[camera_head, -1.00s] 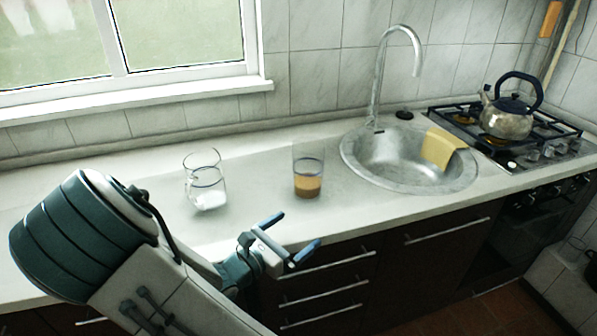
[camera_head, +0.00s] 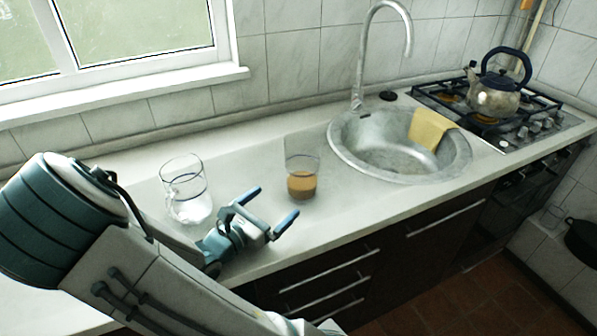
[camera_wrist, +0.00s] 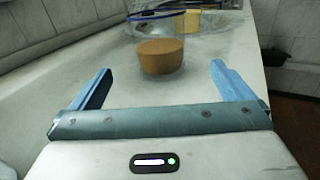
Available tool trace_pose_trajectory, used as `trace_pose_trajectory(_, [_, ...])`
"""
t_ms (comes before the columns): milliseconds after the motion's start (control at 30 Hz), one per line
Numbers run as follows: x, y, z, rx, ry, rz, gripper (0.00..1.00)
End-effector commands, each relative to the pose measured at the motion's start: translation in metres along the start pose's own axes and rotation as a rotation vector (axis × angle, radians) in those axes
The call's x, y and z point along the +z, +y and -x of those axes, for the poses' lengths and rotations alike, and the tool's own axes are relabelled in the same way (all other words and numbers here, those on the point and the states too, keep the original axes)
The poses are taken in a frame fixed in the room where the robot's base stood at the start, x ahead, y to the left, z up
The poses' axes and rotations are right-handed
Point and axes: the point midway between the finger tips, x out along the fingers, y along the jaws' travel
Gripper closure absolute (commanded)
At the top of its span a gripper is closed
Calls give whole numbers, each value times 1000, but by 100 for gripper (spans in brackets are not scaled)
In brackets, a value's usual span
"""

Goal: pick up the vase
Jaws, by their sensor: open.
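A clear straight-sided glass vessel with a brown filling in its lower part, which looks like the vase (camera_head: 301,186), stands upright on the counter, left of the sink. It also shows in the wrist view (camera_wrist: 160,57), straight ahead between the fingers and beyond their tips. My gripper (camera_head: 272,207) is open and empty, with blue fingers spread, just in front of and left of the vase. It does not touch the vase. In the wrist view my gripper (camera_wrist: 161,75) shows both fingers with a clear gap between them.
The round metal sink (camera_head: 385,150) with a yellow cloth (camera_head: 431,128) and tall faucet (camera_head: 361,70) is at right. A kettle (camera_head: 494,96) sits on the stove.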

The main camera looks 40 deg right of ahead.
Motion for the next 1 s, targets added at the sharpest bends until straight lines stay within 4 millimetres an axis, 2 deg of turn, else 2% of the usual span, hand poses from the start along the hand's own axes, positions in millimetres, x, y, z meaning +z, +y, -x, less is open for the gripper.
trace_pose_trajectory(100, [-1, 0, -24, -1, -2, 2, 0])
trace_pose_trajectory(300, [0, 1, -58, 2, -2, 1, 0])
trace_pose_trajectory(567, [1, 0, -79, 0, -1, 2, 0])
trace_pose_trajectory(800, [3, 0, -114, -2, -2, 1, 0])
trace_pose_trajectory(1000, [3, 1, -122, 1, 0, 1, 0])
